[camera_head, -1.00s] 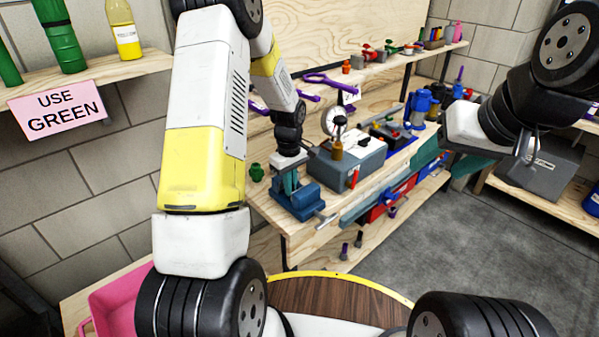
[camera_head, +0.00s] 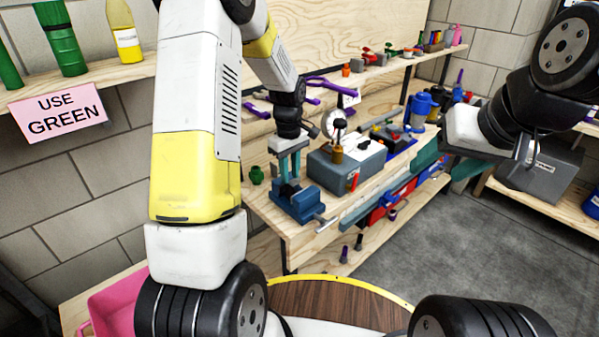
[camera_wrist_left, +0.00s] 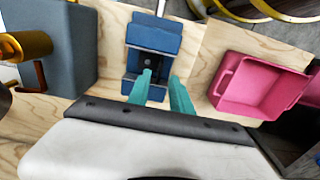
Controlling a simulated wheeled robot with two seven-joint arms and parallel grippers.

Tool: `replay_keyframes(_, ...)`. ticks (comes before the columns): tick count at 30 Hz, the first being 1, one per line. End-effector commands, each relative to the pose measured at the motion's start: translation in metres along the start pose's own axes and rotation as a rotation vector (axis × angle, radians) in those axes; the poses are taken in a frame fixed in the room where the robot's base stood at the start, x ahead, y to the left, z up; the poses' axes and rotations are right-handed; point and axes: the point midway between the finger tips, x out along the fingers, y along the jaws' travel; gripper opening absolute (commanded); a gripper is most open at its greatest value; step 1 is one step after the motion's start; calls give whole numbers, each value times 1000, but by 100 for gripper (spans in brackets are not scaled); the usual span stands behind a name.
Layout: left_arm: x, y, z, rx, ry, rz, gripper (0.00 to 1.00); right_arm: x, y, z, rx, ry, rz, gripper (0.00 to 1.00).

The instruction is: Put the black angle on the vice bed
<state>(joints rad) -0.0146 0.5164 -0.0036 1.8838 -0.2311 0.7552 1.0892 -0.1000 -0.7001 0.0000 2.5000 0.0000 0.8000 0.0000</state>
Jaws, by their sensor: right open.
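The blue vice (camera_head: 300,208) stands near the front left of the workbench; it also shows in the left wrist view (camera_wrist_left: 153,38). A dark piece with a small round mark (camera_wrist_left: 148,62) shows between its blue blocks. I cannot tell whether this is the black angle or the vice bed itself. My left gripper (camera_head: 290,182) points down over the vice. Its teal fingers (camera_wrist_left: 161,78) are apart, with nothing seen held between them. My right gripper (camera_head: 446,172) is open and empty, in the air at the right, away from the vice.
A grey box (camera_head: 345,172) stands close right of the vice. A pink bin (camera_wrist_left: 262,85) lies beside the vice in the left wrist view. A wooden shelf (camera_head: 385,62) runs behind the bench.

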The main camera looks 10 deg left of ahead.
Motion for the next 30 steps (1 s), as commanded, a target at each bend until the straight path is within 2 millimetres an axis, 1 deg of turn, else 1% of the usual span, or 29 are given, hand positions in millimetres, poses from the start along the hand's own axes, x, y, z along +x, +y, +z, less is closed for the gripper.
replay_keyframes(1, -12, 1, -1, -1, 3, 2, 26, 0, 0, 0, 0, 0, 0, 58)
replay_keyframes(3, -25, 0, -1, -1, 3, 2, 26, 0, 0, 0, 0, 0, 0, 58)
replay_keyframes(6, -41, 0, -1, -1, 3, 2, 26, 0, 0, 0, 0, 0, 0, 58)
replay_keyframes(14, -66, -3, 3, 20, 5, 13, 26, 0, 0, 0, 0, 0, 0, 58)
replay_keyframes(17, -88, -12, 10, 75, 20, 48, 26, 0, 0, 0, 0, 0, 0, 58)
replay_keyframes(20, -126, -30, 26, 177, 50, 110, 26, 0, 0, 0, 0, 0, 0, 58)
replay_keyframes(21, -142, -40, 34, 230, 67, 138, 26, 0, 0, 0, 0, 0, 0, 58)
replay_keyframes(24, -175, -65, 58, 365, 115, 205, 26, 0, 0, 0, 0, 0, 0, 58)
replay_keyframes(27, -201, -92, 84, 499, 173, 268, 26, 0, 0, 0, 0, 0, 0, 58)
replay_keyframes(30, -218, -120, 109, 629, 238, 322, 26, 0, 0, 0, 0, 0, 0, 58)
